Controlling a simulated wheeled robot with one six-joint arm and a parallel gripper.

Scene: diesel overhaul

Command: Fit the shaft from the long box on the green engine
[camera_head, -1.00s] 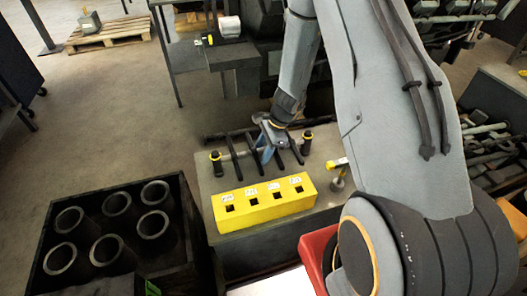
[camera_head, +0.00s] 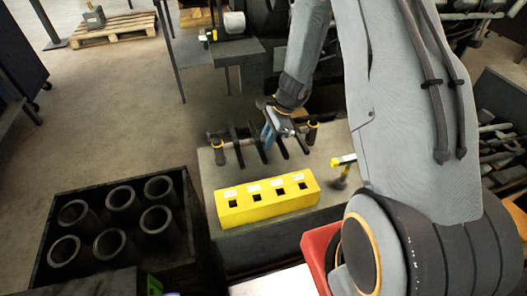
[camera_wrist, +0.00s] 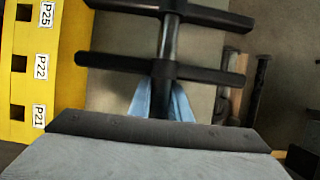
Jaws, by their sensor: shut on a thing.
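The shaft (camera_wrist: 168,40) is a dark rod with several black cross arms. In the wrist view it runs from the top edge down to my gripper (camera_wrist: 160,102), whose blue fingers lie on both sides of it. My gripper (camera_head: 273,135) is shut on the shaft. In the head view the cross arms (camera_head: 236,146) show beside the fingers, over the grey top (camera_head: 208,185), near two dark posts with yellow rings (camera_head: 219,153) (camera_head: 311,134). I cannot tell whether the shaft touches the posts. I cannot make out a green engine or the long box for certain.
A yellow block (camera_head: 267,214) with square holes and labels stands in front of the shaft. A yellow-and-black tool (camera_head: 343,168) stands at its right. A dark crate (camera_head: 185,205) with several cylinders is at left. A red bin (camera_head: 318,245) is near.

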